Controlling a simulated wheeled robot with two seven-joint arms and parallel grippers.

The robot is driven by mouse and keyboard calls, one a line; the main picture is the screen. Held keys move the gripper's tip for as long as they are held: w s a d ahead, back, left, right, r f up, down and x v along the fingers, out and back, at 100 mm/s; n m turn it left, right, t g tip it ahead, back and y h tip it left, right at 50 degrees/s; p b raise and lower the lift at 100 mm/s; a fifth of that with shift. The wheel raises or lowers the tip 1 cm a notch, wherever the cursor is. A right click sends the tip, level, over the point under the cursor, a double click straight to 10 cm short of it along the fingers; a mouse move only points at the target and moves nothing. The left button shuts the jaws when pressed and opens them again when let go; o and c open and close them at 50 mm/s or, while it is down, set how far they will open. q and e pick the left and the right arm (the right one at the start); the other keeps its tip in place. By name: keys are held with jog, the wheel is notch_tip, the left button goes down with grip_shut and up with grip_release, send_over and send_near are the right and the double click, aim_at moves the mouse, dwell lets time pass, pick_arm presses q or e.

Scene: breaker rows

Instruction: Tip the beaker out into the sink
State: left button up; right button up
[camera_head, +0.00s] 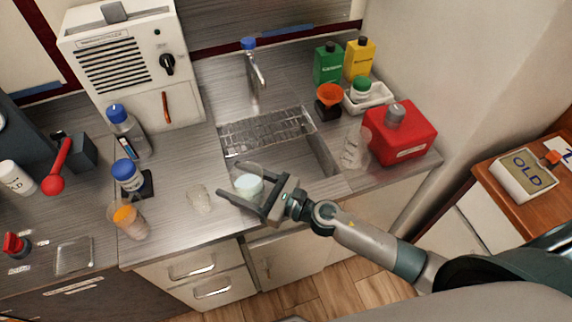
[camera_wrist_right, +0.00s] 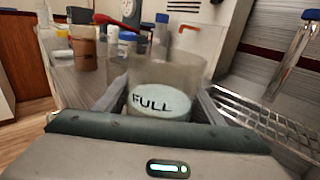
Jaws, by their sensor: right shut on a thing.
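The clear beaker (camera_head: 249,184) holds pale, whitish contents low in it and stands upright between the fingers of my right gripper (camera_head: 247,189), which is shut on it. In the right wrist view the beaker (camera_wrist_right: 165,75) faces me with the word FULL on its side, and the gripper fingers lie on either side of it. The sink (camera_head: 322,158) is just behind and right of the beaker, partly covered by a wire rack (camera_head: 265,133). The beaker is at the sink's front left; its exact height over the counter is hard to tell. My left gripper is not in view.
A tap (camera_head: 254,65) stands behind the sink. A red can (camera_head: 402,135), a green bottle (camera_head: 328,65) and clear glassware (camera_head: 353,150) are on the right. Another clear glass (camera_head: 200,200) and an orange-topped cup (camera_head: 127,220) stand left of the beaker.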

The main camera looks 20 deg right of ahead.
aim_at(249, 163)
jog(key=shift+r, duration=0.1)
jog(key=shift+w+d+r+m+b, duration=0.3)
jog(key=shift+m+b, duration=0.3)
jog(key=shift+m, duration=0.3)
jog(key=shift+w+d+r+m+t, duration=0.15)
jog(key=shift+d+r+m+t, duration=0.25)
jog(key=shift+m, duration=0.4)
jog(key=shift+w+d+r+m+t+y+b, duration=0.15)
jog(key=shift+w+d+r+m+t+b, duration=0.15)
jog(key=shift+m, duration=0.3)
jog(key=shift+w+d+r+m+t+y+b, duration=0.15)
jog(key=shift+d+r+m, duration=0.1)
jog(key=shift+r+m, duration=0.25)
jog(key=shift+w+d+r+m, duration=0.2)
jog(key=shift+d+r+m, duration=0.3)
jog(key=shift+m, duration=0.6)
jog(key=shift+w+d+r+m+t, duration=0.2)
jog(key=shift+r+m+t, duration=0.3)
jog(key=shift+m, duration=0.5)
jog(key=shift+r+m+t+p, duration=0.25)
jog(key=shift+r+m+p, duration=0.3)
jog(key=shift+m, duration=0.45)
jog(key=shift+d+f+m+t+h, duration=0.1)
jog(key=shift+f+m+t+h, duration=0.1)
jog(key=shift+m, duration=0.35)
jog(key=shift+f+m+t+h, duration=0.1)
jog(key=shift+m+h, duration=0.1)
jog(key=shift+m, duration=0.35)
